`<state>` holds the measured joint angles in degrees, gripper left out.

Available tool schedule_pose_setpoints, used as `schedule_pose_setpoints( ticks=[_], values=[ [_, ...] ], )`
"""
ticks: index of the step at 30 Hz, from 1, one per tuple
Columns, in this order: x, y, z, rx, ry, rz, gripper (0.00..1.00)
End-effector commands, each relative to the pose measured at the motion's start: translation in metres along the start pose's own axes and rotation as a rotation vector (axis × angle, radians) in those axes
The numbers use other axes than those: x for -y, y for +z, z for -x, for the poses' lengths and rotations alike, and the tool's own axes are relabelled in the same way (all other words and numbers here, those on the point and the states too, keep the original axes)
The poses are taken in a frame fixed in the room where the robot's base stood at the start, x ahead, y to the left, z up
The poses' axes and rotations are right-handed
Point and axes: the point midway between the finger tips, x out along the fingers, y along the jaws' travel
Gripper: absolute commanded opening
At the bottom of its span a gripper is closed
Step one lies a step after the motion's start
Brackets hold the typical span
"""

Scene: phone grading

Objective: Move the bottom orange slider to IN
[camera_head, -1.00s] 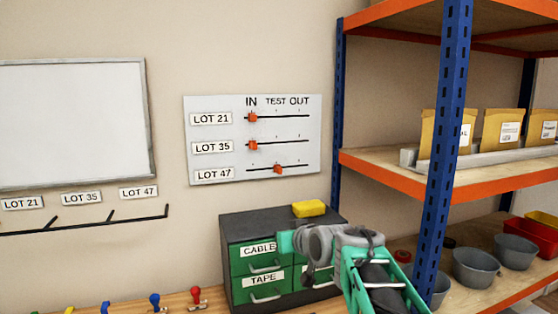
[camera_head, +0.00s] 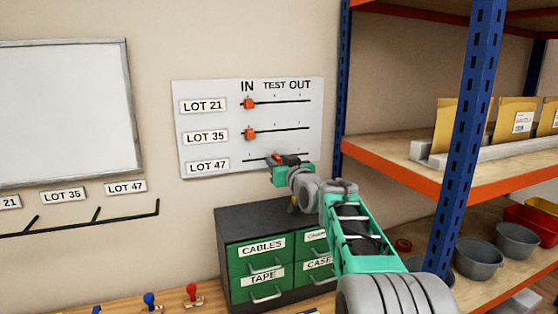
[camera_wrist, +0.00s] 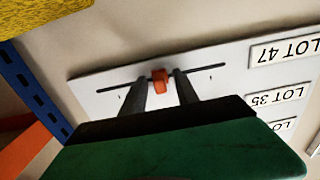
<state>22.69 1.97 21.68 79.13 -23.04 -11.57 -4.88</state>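The white board (camera_head: 215,90) on the wall has three slider rows under IN, TEST and OUT. The LOT 21 slider (camera_head: 249,104) and LOT 35 slider (camera_head: 250,134) are orange and stand at IN. The bottom orange slider, in the LOT 47 row, is at about TEST; in the head view my gripper (camera_head: 279,160) mostly covers it. In the wrist view, which is turned over, this slider (camera_wrist: 160,82) sits between my two dark fingers (camera_wrist: 159,90). The fingers are apart, one on each side, with a visible gap to the slider.
A cabinet with green drawers (camera_head: 262,263) stands below the board. A yellow block (camera_wrist: 40,12) shows close by in the wrist view. The blue-and-orange shelf (camera_head: 440,178) is to the right.

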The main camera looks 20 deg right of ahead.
Motion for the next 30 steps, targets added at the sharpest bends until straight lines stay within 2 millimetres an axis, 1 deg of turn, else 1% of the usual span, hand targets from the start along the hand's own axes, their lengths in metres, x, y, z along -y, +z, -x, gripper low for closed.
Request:
schedule_pose_setpoints(
  ticks=[1,2,14,30],
  values=[
    [-0.0001,-0.0030,0.0007,-0.004,0.000,0.002,0.36],
    [-0.0001,-0.0030,0.0008,-0.004,0.000,0.002,0.33],
    [-0.0006,-0.0034,0.0013,-0.005,0.001,0.002,0.00],
    [-0.0005,-0.0052,0.0016,-0.007,0.001,0.002,0.00]
  ],
)
